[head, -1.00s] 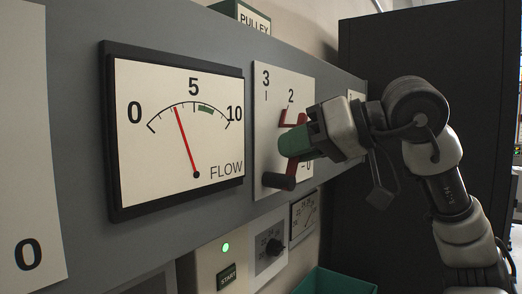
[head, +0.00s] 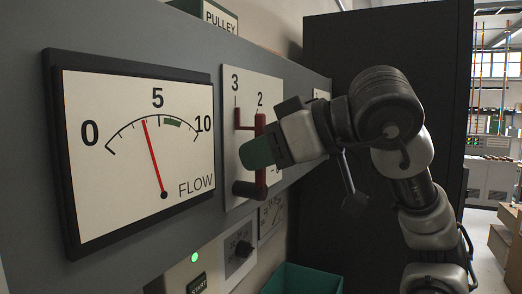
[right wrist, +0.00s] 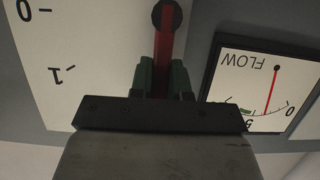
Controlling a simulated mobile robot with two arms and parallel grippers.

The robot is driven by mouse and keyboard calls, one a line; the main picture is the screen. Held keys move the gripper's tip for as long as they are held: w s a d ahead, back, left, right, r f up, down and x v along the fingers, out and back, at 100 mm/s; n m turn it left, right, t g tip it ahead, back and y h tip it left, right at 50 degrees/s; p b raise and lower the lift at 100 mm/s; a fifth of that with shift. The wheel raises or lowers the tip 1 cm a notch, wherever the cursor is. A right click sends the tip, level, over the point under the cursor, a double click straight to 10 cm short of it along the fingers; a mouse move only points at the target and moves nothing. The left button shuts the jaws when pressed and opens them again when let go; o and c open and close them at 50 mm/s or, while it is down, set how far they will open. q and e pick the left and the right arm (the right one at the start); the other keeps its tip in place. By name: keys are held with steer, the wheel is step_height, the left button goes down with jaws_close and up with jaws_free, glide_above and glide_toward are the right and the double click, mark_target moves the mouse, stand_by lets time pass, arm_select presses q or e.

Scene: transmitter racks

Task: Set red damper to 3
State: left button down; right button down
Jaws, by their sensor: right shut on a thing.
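The red damper lever (head: 260,160) stands out from a white scale plate (head: 228,155) marked 3, 2 and lower numbers. Its dark hub is at the bottom, and the lever is roughly upright. A thin red tip at its upper left sits just under the tick for 3; exact alignment is hard to tell. My right gripper (head: 262,152), with green fingertips, is shut on the lever. In the right wrist view the red lever (right wrist: 164,48) runs from its round dark hub down between the green fingers (right wrist: 163,78). My left gripper is not in view.
A FLOW gauge (head: 135,160) left of the plate has its needle a little below 5. Below are a lit green lamp (head: 195,257), a START button (head: 197,284), a dark knob (head: 243,249) and a green bin (head: 300,281). A dark cabinet (head: 420,60) stands behind my right arm.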

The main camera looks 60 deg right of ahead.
steer(key=c, duration=1.1)
jaws_free()
steer(key=v, duration=1)
steer(key=shift+s+r+b, duration=0.1)
steer(key=shift+s+b, duration=0.25)
steer(key=shift+b, duration=0.05)
